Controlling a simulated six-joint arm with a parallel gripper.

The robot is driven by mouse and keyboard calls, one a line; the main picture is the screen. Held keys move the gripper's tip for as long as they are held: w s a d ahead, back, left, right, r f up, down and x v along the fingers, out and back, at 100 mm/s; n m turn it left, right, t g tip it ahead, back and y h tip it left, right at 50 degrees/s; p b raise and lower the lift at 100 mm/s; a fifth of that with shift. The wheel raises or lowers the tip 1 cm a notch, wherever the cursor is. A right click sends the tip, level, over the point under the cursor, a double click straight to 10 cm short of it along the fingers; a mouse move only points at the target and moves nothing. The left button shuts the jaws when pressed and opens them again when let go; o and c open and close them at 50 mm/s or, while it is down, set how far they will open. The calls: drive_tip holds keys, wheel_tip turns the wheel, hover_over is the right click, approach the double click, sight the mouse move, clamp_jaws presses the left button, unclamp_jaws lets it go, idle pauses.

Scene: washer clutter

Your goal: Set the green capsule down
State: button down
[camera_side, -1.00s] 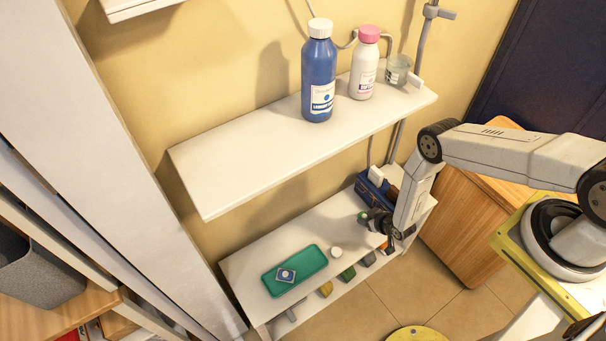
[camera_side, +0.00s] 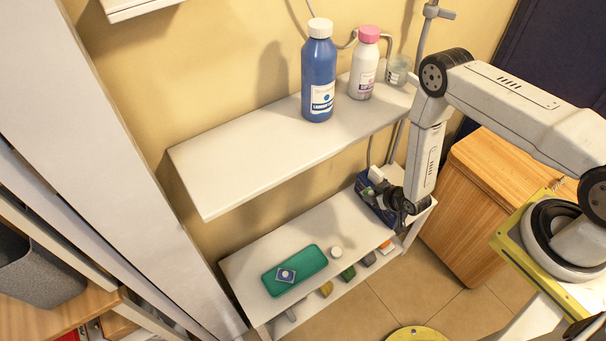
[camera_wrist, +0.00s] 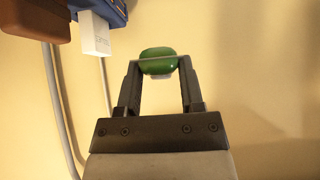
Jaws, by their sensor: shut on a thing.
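In the wrist view the green capsule (camera_wrist: 158,62) is pinched between the two fingertips of my gripper (camera_wrist: 158,68), with only yellow wall behind it. In the side view my gripper (camera_side: 385,197) is at the right end of the lower shelf (camera_side: 338,222), in front of a dark blue box. A small green patch there (camera_side: 368,190) appears to be the capsule, partly hidden by the dark fingers. The capsule looks held above the shelf, but the exact gap cannot be told.
The blue box (camera_side: 363,187) stands close behind my gripper. The upper shelf (camera_side: 250,158) overhangs the back, with a blue bottle (camera_side: 318,75) and a white bottle (camera_side: 363,70).

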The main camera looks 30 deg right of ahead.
drive_tip(key=shift+r, duration=0.75)
drive_tip(key=shift+s+a+f, duration=0.15)
drive_tip(key=shift+s+a, duration=0.05)
drive_tip(key=shift+a, duration=0.5)
drive_tip(key=s+a+f+n+y, duration=0.1)
drive_tip(key=s+a+f+n, duration=0.1)
drive_tip(key=s+a, duration=0.4)
drive_tip(key=s+a+f+n+y, duration=0.2)
drive_tip(key=s+a, duration=0.5)
drive_tip(key=a, duration=0.4)
drive_tip(key=shift+s+a+n+g, duration=0.25)
drive_tip(key=shift+n+g, duration=0.05)
